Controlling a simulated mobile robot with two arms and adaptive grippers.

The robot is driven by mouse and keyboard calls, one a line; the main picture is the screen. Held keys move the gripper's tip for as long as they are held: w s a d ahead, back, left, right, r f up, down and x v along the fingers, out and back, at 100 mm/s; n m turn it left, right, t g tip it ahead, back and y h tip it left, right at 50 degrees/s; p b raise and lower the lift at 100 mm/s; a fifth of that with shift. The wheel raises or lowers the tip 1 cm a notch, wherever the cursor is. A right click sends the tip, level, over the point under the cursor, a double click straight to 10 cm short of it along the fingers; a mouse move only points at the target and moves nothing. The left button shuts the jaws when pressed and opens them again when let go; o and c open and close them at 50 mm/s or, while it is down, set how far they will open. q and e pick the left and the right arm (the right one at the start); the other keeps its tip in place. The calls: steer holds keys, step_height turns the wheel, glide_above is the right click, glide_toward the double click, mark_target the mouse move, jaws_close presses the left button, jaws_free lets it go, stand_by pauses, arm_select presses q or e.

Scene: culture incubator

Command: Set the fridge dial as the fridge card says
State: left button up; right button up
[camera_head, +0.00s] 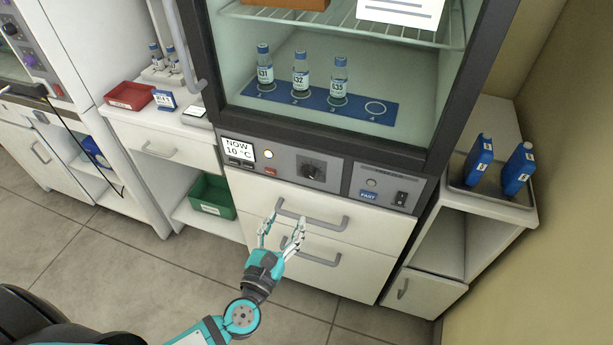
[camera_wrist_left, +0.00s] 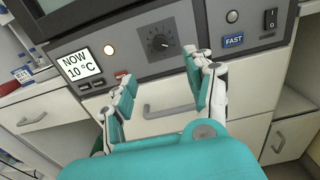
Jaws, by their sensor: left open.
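The fridge dial (camera_head: 312,171) is a dark round knob on the grey control panel below the fridge window. It also shows in the left wrist view (camera_wrist_left: 159,43), with scale marks around it too small to read. The display (camera_head: 238,149) left of the dial reads NOW 10 °C; it is clear in the left wrist view (camera_wrist_left: 79,65). My left gripper (camera_head: 282,226) is open and empty, in front of the drawers and below the dial, apart from it. A white card (camera_head: 402,11) with lines hangs at the top of the fridge; its text is cut off. My right gripper is not in view.
Several drawer handles (camera_head: 313,215) stick out below the panel. A freezer panel with a FAST button (camera_head: 368,196) and a black switch (camera_head: 400,198) is right of the dial. Three vials stand on a blue mat (camera_head: 360,112) inside. A tray (camera_head: 490,190) with blue bottles stands right.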

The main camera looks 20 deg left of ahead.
mark_target(308, 176)
arm_select(q)
steer(key=w, duration=0.5)
steer(key=w+p, duration=0.1)
steer(key=w, duration=0.8)
steer(key=shift+w+d+p, duration=0.3)
jaws_close()
steer(key=shift+f, duration=0.1)
